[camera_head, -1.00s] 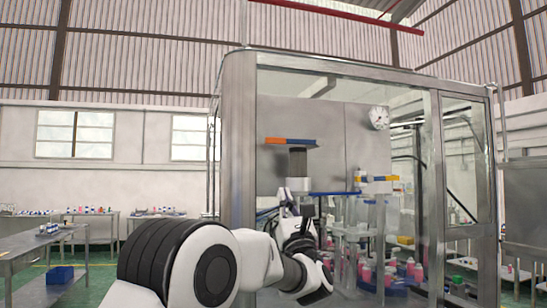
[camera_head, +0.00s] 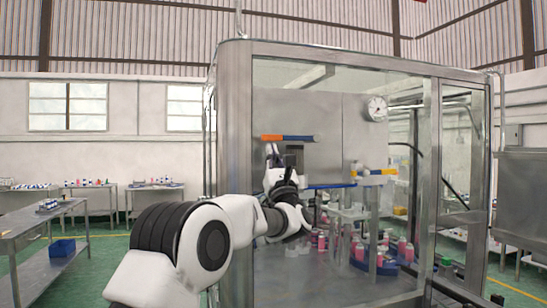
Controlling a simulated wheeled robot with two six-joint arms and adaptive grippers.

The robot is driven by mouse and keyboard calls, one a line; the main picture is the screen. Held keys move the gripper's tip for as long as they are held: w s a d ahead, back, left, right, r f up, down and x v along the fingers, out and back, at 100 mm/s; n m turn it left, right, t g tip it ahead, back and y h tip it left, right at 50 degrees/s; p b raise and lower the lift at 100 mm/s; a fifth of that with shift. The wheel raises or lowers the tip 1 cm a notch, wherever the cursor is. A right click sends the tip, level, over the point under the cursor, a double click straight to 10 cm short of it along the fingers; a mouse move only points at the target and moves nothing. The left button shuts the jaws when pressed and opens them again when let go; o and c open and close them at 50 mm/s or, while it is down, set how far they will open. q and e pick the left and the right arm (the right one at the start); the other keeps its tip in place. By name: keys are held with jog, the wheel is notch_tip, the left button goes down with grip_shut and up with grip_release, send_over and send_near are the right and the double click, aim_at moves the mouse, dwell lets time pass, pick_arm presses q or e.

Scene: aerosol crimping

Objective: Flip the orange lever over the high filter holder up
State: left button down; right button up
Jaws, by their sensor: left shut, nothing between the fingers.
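The orange lever (camera_head: 272,138) lies level, with a blue part running on to its right, above the dark high filter holder (camera_head: 295,154) on the grey machine panel. My left gripper (camera_head: 271,151) points upward just below the orange end. It is shut and holds nothing. I cannot tell whether its fingertips touch the lever. The gripper and wrist hide the lower part of the filter holder. My right gripper is not in view.
A second, lower orange-and-blue lever (camera_head: 383,171) sits to the right. Clear columns and several pink-and-white cans (camera_head: 402,246) stand below inside the cabinet. The cabinet's metal post (camera_head: 234,120) is close to my left arm. A round gauge (camera_head: 377,108) is at upper right.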

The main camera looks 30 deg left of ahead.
pick_arm(q)
jog(key=shift+r, duration=0.15)
dwell(0.3)
